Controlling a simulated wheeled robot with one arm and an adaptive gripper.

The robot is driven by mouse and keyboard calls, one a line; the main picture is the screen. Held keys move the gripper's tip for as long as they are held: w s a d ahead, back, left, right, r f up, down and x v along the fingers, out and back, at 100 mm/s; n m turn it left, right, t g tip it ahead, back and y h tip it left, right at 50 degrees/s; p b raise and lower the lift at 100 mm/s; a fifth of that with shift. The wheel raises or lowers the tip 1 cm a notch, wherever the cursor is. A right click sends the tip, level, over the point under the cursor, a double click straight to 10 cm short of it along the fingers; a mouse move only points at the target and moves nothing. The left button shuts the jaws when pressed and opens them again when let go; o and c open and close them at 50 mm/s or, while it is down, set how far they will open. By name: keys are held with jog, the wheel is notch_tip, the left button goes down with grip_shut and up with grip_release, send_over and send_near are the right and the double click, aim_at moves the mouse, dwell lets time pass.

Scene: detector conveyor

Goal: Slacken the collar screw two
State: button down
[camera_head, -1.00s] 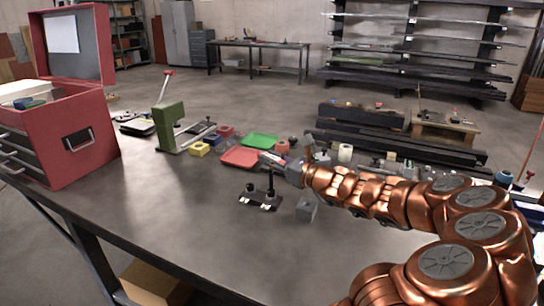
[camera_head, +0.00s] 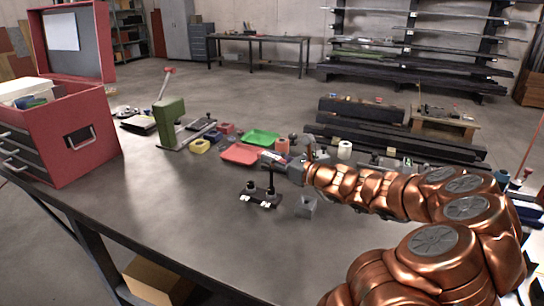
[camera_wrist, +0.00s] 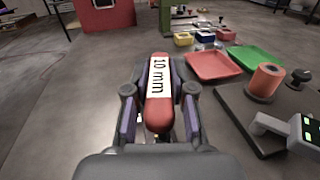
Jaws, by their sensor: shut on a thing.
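My gripper (camera_head: 272,160) is shut on a red-handled tool (camera_wrist: 159,92) with a white "10 mm" label. The tool stands between the two fingers in the wrist view; its lower end is hidden by the gripper. In the head view, the gripper is above a small dark fixture (camera_head: 262,201) on the bench. The fixture has a base plate, short dark posts or collars and white tags. A thin dark upright shows between the gripper and the fixture; I cannot tell whether it is the tool's shaft or a post. The collar screws are too small to make out.
A grey block (camera_head: 306,208) stands right of the fixture. Red (camera_head: 240,154) and green (camera_head: 261,138) trays lie behind, near a yellow bin (camera_head: 200,146) and a green press (camera_head: 170,124). A red tool chest (camera_head: 70,140) stands left. The bench front (camera_head: 190,215) is clear.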

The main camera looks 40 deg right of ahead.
jog(key=shift+n+g+y+p, duration=0.4)
jog(key=shift+n+y+p, duration=0.45)
jog(key=shift+p, duration=0.9)
jog(key=shift+d+r+y+p, duration=0.1)
jog(key=shift+r+y+p, duration=0.05)
jog(key=shift+y+p, duration=0.6)
jog(key=shift+n+g+y+p, duration=0.7)
jog(key=shift+n+p, duration=0.05)
jog(key=shift+p, duration=0.25)
jog(key=shift+m+h, duration=0.3)
jog(key=shift+h, duration=0.1)
